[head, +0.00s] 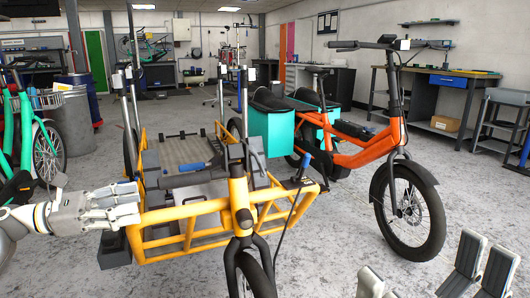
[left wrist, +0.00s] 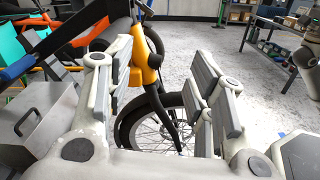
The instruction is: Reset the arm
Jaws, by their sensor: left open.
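My left gripper (head: 122,205) reaches in from the left, beside the left side of the yellow cargo bike's front frame (head: 165,215). In the left wrist view its fingers (left wrist: 155,95) stand wide apart with nothing gripped between them. Beyond them show the yellow bike's fork and front wheel (left wrist: 155,125). My right gripper (head: 425,278) is low at the bottom right edge, partly cut off. Its fingers stand apart and I see nothing between them. Most of the right arm is out of view.
An orange bike (head: 365,150) with teal bags (head: 270,130) stands behind the yellow bike. A grey metal box (left wrist: 42,125) shows at left in the wrist view. Green bikes (head: 25,135) and a drum (head: 75,125) stand at the left. The floor at front right is open.

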